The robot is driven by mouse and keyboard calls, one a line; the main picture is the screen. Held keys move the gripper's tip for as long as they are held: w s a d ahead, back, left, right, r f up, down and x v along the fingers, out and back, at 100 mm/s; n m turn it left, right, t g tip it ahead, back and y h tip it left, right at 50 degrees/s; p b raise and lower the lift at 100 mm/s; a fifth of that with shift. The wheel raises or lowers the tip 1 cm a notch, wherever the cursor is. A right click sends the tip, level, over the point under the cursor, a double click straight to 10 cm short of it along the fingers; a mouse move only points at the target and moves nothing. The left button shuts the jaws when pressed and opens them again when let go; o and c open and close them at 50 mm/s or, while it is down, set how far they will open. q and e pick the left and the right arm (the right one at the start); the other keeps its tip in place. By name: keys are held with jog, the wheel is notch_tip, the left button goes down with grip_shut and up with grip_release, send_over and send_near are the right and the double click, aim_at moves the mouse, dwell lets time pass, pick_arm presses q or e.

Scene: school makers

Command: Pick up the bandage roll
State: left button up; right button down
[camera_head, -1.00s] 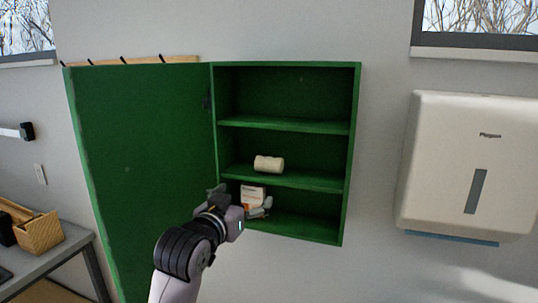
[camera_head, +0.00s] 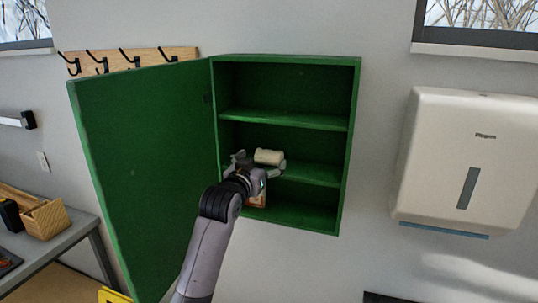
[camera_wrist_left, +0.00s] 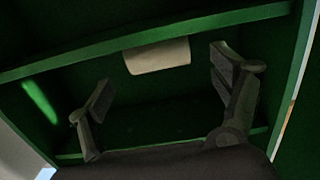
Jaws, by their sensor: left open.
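The bandage roll (camera_head: 269,156) is a cream cylinder lying on its side on the middle shelf of the open green cabinet (camera_head: 355,130). My left gripper (camera_head: 260,164) is at the cabinet front, open, with a finger on either side of the roll in the head view and its lower part hidden. In the left wrist view the pale roll (camera_wrist_left: 157,56) appears beyond the gap between the open fingers (camera_wrist_left: 160,68), against a green shelf board. I see no finger touching it. My right gripper is not in view.
The green door (camera_head: 145,170) stands open on the left, close to my left arm. A small box (camera_head: 257,201) on the bottom shelf is partly hidden by the gripper. The top shelf is empty. A white dispenser (camera_head: 465,150) hangs on the right.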

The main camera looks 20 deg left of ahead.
aim_at(267, 156)
pick_arm(q)
jog(key=w+p, duration=0.2)
jog(key=w, duration=0.1)
jog(key=shift+w+d+r, duration=0.1)
jog(key=shift+w+r, duration=0.1)
jog(key=shift+w, duration=0.05)
jog(key=shift+w+f+p, duration=0.2)
jog(key=shift+w+p, duration=0.1)
jog(key=shift+w, duration=0.35)
jog(key=c, duration=1)
jog(key=shift+c, duration=0.2)
